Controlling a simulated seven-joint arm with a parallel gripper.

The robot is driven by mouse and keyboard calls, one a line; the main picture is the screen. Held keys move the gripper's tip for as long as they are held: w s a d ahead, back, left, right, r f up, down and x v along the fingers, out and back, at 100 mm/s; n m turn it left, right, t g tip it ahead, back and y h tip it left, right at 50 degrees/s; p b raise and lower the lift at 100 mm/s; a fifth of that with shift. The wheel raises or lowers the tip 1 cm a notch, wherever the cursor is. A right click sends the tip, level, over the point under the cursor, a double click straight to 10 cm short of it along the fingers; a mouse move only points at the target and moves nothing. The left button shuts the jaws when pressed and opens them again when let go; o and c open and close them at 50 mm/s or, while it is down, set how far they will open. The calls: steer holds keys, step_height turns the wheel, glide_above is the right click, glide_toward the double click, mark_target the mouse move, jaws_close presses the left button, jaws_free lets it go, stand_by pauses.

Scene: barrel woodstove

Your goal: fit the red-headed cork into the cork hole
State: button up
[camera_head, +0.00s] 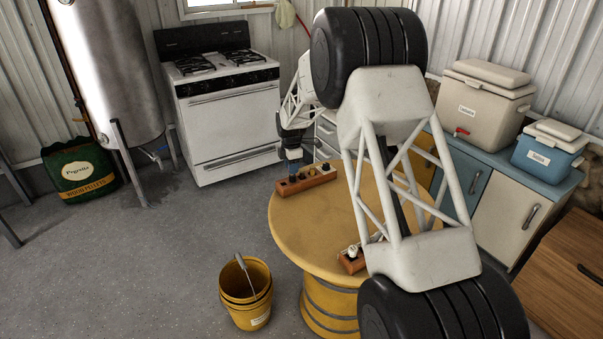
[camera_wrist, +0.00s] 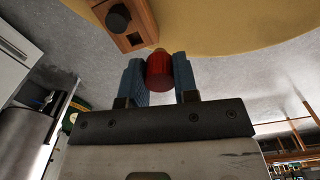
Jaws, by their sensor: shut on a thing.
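The red-headed cork (camera_wrist: 159,72) sits between the two blue fingers of my gripper (camera_wrist: 160,68) in the wrist view. My gripper is shut on its red head, and a bit of its tan end shows beyond. A wooden block (camera_wrist: 143,18) lies just past the cork, with a black-headed piece and a small dark opening (camera_wrist: 136,39) that may be the cork hole. The cork looks apart from the block. In the head view, my gripper (camera_head: 292,161) is at the left end of the wooden block (camera_head: 321,179); the cork cannot be made out there.
The block lies near the far left edge of a round yellow table (camera_head: 310,222) and holds several other pieces. A second small block (camera_head: 350,265) with a white-topped piece (camera_head: 353,251) is near the front, partly behind my arm. A yellow bucket (camera_head: 246,293) stands on the floor.

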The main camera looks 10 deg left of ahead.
steer(key=shift+w+a+f, duration=0.1)
steer(key=shift+w+a, duration=0.3)
steer(key=shift+a, duration=0.35)
steer(key=shift+w+a, duration=0.45)
steer(key=shift+a, duration=0.25)
steer(key=shift+w+a+f, duration=0.1)
steer(key=shift+w+a, duration=0.3)
steer(key=shift+a, duration=0.35)
steer(key=shift+r, duration=0.1)
steer(key=shift+f, duration=2.85)
steer(key=shift+f, duration=1.4)
steer(key=o, duration=1)
steer(key=shift+o, duration=0.2)
steer(key=shift+r, duration=0.15)
step_height(320, 180, up, 8)
steer(key=shift+f, duration=0.2)
